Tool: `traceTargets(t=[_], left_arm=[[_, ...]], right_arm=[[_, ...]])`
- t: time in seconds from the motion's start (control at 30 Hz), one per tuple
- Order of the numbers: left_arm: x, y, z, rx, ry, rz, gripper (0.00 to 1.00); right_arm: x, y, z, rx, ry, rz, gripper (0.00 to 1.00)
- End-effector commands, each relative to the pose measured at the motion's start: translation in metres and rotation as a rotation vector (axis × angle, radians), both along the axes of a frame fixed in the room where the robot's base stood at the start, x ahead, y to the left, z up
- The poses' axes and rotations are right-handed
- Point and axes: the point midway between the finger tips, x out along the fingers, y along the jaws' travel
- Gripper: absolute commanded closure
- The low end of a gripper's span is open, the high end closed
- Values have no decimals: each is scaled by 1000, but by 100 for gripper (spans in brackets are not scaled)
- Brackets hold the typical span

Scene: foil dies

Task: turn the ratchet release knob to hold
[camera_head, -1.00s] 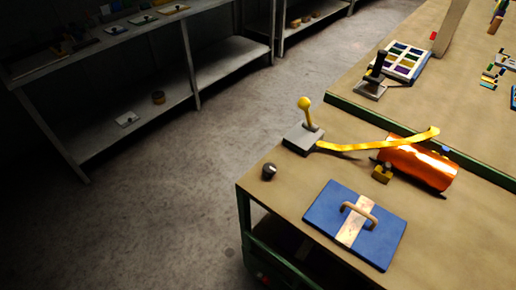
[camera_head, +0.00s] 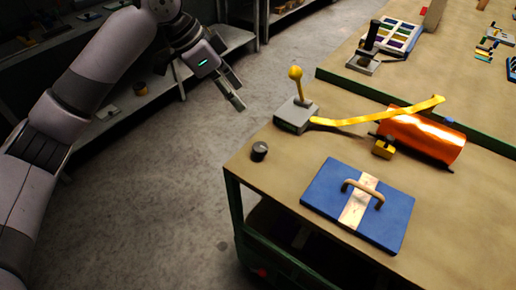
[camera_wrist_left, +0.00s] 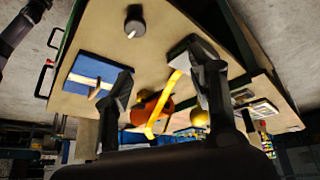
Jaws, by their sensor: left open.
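A small dark round knob (camera_head: 260,151) stands on the tan bench (camera_head: 285,170) near its left corner. In the left wrist view the knob (camera_wrist_left: 133,22) is near the top, with a pale mark on it. I take it for the ratchet release knob; no label is readable. My left gripper (camera_head: 238,92) is open and empty, beyond the bench's left edge in the picture, above and left of the knob and apart from it. Its two spread fingers (camera_wrist_left: 160,78) show in the left wrist view. My right gripper is not in view.
Beyond the knob is a grey box (camera_head: 294,118) with a yellow-ball lever (camera_head: 296,73). A yellow strip (camera_head: 370,119) runs to a shiny orange roll (camera_head: 425,138). A blue plate (camera_head: 325,190) with a handle lies nearer. The bench around the knob is clear.

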Motion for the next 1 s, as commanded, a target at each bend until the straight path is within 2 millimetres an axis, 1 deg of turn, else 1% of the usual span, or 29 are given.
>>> traceTargets(t=[0.03,0.1,0.17,0.27,0.33,0.47,0.8,1.0], left_arm=[[-12,3,11,37,-14,-48,48],[-27,7,22,74,-16,-99,48],[-34,9,28,96,-16,-127,48],[-40,10,28,112,-15,-146,48],[-40,7,23,112,-12,-148,48],[-39,0,3,110,-11,-147,48],[-34,-29,-65,108,-11,-146,48],[-32,-44,-102,108,-12,-144,48]], right_arm=[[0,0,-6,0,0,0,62],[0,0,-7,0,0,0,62],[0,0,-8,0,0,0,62],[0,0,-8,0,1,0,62],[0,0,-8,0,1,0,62],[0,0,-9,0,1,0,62],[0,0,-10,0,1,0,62],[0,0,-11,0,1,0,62]])
